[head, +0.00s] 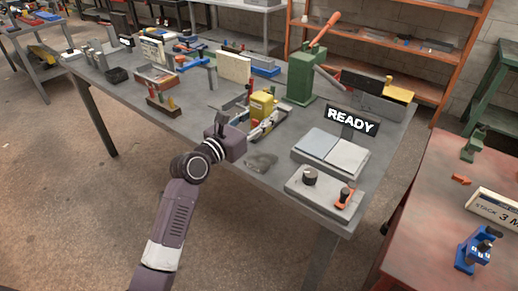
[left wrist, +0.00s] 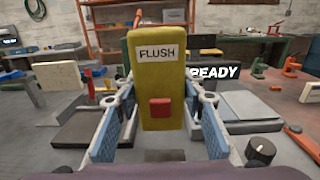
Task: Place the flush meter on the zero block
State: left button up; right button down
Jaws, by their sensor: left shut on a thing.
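The flush meter (head: 262,106) is a yellow upright block. In the left wrist view the flush meter (left wrist: 157,65) fills the middle, with a FLUSH label and a red button. My left gripper (head: 266,124) is shut on it, with a blue-padded finger on each side, over the bench's front part. No block is legibly marked zero. Candidates to the right are a grey base with two flat plates (head: 330,147) by the READY sign, and a low grey block (head: 318,196) with a dark knob and an orange-and-black piece. My right gripper is out of view.
A green press (head: 301,75) with an orange handle stands behind the meter. A cream panel (head: 234,67) and several tools crowd the bench's left part. The READY sign (head: 351,121) stands behind the two plates. A red table (head: 433,215) is at the right.

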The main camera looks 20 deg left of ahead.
pick_arm(q)
notch_tip(320, 180, down, 6)
jog(key=shift+f+b, duration=0.15)
jog(key=shift+b, duration=0.5)
notch_tip(320, 180, down, 4)
jog(key=shift+r+b, duration=0.25)
jog(key=shift+b, duration=0.45)
jog(key=shift+f, duration=0.5)
jog(key=shift+f, duration=0.1)
jog(key=o, duration=1.3)
jog(key=shift+c, duration=0.2)
